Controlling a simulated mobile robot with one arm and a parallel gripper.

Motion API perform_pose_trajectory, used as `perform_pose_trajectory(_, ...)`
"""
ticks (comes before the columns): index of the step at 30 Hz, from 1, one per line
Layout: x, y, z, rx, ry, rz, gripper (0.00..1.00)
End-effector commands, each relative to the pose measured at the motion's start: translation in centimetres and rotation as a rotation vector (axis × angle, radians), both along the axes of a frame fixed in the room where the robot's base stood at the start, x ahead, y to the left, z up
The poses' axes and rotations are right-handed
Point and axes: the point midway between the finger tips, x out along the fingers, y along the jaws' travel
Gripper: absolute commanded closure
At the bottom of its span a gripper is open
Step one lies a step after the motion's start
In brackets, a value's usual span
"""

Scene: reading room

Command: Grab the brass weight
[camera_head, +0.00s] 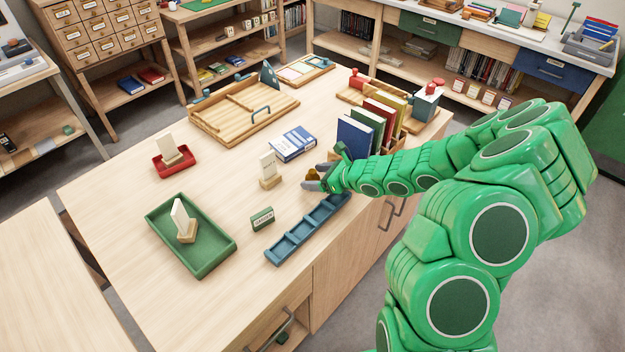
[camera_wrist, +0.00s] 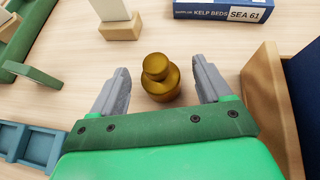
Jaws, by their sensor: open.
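The brass weight (camera_wrist: 160,80) stands upright on the pale wooden tabletop, a stubby golden cylinder with a knob on top. In the wrist view it sits between the two grey fingers of my gripper (camera_wrist: 160,92), with a gap on each side. In the head view, my gripper (camera_head: 317,180) is low over the table and the weight (camera_head: 313,174) shows only partly beside the fingers. My gripper is open and holds nothing.
A wooden book holder with upright books (camera_head: 368,130) stands close on the right. A blue divided tray (camera_head: 308,229) is near the front edge. A green tray (camera_head: 191,236) is at left.

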Motion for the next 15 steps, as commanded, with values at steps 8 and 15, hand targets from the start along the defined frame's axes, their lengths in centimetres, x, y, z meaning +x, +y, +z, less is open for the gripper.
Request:
perform_pose_trajectory(8,0.01,0.02,0.00,0.000,-0.001,0.000,0.30)
perform_pose_trajectory(15,-0.01,0.02,0.00,0.000,-0.001,0.000,0.67)
